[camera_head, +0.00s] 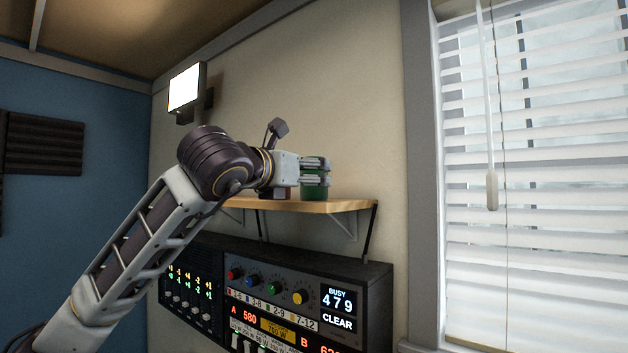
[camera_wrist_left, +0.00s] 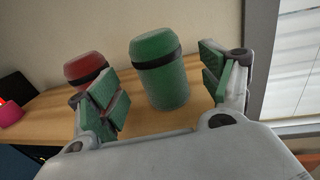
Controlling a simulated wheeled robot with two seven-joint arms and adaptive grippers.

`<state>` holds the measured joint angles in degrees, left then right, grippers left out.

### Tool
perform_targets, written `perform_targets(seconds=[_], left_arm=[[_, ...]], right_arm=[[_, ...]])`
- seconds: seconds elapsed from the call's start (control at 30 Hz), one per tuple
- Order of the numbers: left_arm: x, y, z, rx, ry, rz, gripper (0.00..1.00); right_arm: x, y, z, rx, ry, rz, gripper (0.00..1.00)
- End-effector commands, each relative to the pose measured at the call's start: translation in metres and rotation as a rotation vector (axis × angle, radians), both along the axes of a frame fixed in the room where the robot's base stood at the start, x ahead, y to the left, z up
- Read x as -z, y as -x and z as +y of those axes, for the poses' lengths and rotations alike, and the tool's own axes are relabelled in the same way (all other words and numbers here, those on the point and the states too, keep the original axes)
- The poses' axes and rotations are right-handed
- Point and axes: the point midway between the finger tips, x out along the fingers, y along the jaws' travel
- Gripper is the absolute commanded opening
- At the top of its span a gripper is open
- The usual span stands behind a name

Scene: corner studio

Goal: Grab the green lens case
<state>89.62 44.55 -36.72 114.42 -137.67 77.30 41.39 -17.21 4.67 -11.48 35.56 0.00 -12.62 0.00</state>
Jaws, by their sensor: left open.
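The green lens case (camera_wrist_left: 162,78) is a green cylinder with a dark band below its lid. It stands upright on the wooden shelf (camera_wrist_left: 131,123). My left gripper (camera_wrist_left: 163,92) is open, with one finger on each side of the case in the left wrist view. I cannot tell whether either finger touches it. In the head view the left gripper (camera_head: 314,172) is at the shelf's right part, and the green case (camera_head: 314,193) shows partly behind its fingers. My right gripper is not in view.
A red case (camera_wrist_left: 84,67) stands left of the green one, close to the left finger. A pink-red object (camera_wrist_left: 11,113) is at the far left of the wrist view. Below the shelf (camera_head: 335,205) is a rack unit (camera_head: 376,290); a window with blinds (camera_head: 540,150) is at right.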

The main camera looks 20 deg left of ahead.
Motion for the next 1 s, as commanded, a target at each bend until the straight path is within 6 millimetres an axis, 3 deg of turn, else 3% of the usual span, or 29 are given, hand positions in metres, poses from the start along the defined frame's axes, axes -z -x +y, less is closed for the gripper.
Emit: perform_targets(seconds=[0.6, 1.0], left_arm=[[-0.001, -0.045, -0.008, 0.001, 0.001, 0.002, 0.79], [0.000, -0.049, -0.009, 0.000, 0.001, 0.001, 0.79]], right_arm=[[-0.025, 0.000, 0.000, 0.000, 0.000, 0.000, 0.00], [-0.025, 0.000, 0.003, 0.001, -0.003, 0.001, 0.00]])
